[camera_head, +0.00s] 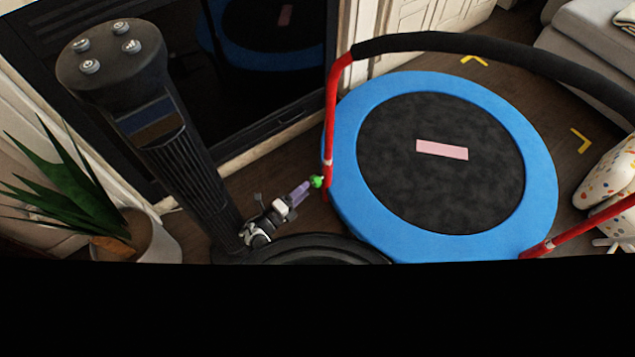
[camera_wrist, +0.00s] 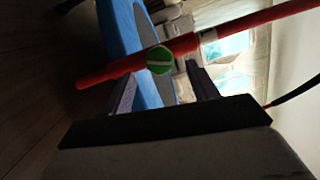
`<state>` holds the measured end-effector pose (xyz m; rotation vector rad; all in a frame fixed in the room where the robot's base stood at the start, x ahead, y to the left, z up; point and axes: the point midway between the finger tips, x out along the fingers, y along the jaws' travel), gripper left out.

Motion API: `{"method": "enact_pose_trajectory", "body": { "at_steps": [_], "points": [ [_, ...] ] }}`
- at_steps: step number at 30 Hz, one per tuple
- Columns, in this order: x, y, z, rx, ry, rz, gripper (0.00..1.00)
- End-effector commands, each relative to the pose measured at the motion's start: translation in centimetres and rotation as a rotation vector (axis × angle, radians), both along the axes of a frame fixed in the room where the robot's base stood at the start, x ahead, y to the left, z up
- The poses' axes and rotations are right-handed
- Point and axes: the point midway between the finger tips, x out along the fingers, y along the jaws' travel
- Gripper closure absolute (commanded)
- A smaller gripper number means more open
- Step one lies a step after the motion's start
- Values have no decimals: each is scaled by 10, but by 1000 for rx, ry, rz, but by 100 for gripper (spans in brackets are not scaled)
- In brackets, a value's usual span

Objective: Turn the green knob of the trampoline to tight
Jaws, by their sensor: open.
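The trampoline (camera_head: 350,200) has a blue padded rim, a black mat and red handle posts. The green knob (camera_head: 317,181) sits low on the red post at its left side. In the wrist view the knob (camera_wrist: 160,60) is round, with a pale line running across its face, roughly level in the picture. My gripper (camera_head: 302,190) is open, pointing at the knob from the lower left. In the wrist view its two fingers stand to either side of the knob. I cannot tell whether they reach around it or touch it. No tight marking is readable.
A potted plant (camera_head: 150,235) stands at the left. A dark glass-fronted panel (camera_head: 265,90) is behind my arm. A black padded handlebar (camera_head: 470,42) arches over the trampoline. A grey sofa (camera_head: 575,70) is at the upper right. Wooden floor shows between my arm and the panel.

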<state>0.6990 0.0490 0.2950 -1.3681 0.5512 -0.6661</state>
Motion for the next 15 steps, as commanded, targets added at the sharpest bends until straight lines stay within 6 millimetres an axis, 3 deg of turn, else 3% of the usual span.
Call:
{"method": "enact_pose_trajectory", "body": {
  "at_steps": [6, 15],
  "points": [
    [25, -28, 0, 1, 1, -5, 41],
    [40, -42, 0, 3, 3, -2, 41]
  ]
}}
